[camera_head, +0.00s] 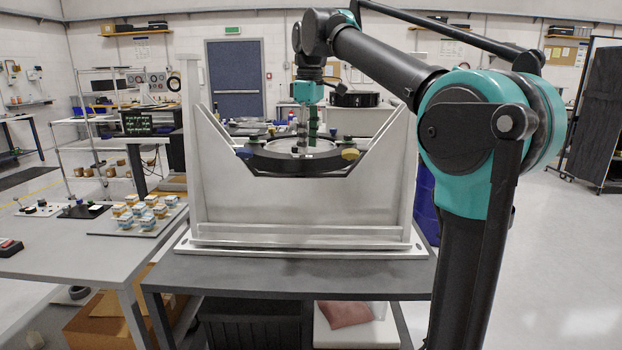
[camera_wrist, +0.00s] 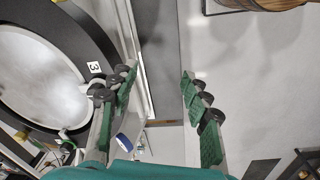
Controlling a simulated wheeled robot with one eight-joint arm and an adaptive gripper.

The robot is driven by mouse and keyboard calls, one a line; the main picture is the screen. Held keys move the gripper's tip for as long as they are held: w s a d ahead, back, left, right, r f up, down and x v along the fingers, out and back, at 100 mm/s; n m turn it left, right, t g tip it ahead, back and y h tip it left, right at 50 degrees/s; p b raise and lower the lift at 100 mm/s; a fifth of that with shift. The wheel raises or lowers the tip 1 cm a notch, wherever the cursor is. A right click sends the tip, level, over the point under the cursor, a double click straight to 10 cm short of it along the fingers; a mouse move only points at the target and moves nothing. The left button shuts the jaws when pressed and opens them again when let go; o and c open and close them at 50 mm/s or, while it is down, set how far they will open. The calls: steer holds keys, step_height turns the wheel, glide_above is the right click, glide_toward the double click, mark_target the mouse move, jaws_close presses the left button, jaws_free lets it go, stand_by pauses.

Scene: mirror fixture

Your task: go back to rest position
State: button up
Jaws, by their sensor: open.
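My gripper (camera_head: 308,125) hangs from my arm above the mirror fixture in the head view, near the ring's back part. In the wrist view my gripper (camera_wrist: 155,90) is open, with green-padded fingers apart and nothing between them. The fixture is a pale frame (camera_head: 300,210) with a V-shaped cutout, holding a dark ring (camera_head: 262,160) around a round mirror (camera_head: 300,147). In the wrist view the dark ring (camera_wrist: 97,42) with a "3" tag and the mirror (camera_wrist: 40,75) lie left of the fingers. I cannot tell whether a finger touches the ring.
The fixture stands on a grey table (camera_head: 290,280). A side table (camera_head: 75,260) at left bears a board (camera_head: 120,228) with several small blocks. A blue knob (camera_head: 244,152) and a yellow knob (camera_head: 350,154) sit on the ring. Open floor (camera_head: 560,270) lies at right.

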steer(key=s+d+f+m+t, duration=0.15)
steer(key=d+f+m, duration=0.35)
steer(key=f, duration=0.6)
steer(key=s+d+f+m, duration=0.2)
steer(key=d+f, duration=0.4)
steer(key=f, duration=0.6)
steer(key=s+d+f+m+t, duration=0.1)
steer(key=s+d+f+m, duration=0.2)
steer(key=s+f, duration=0.6)
steer(key=s+d+f+m+t, duration=0.1)
steer(key=s+d+f+m, duration=0.2)
steer(key=s+d+f, duration=0.2)
steer(key=s+f, duration=0.3)
steer(key=f, duration=0.3)
steer(key=shift+s+d+f+m, duration=0.25)
steer(key=shift+s+d+m, duration=0.05)
steer(key=shift+s+d, duration=0.1)
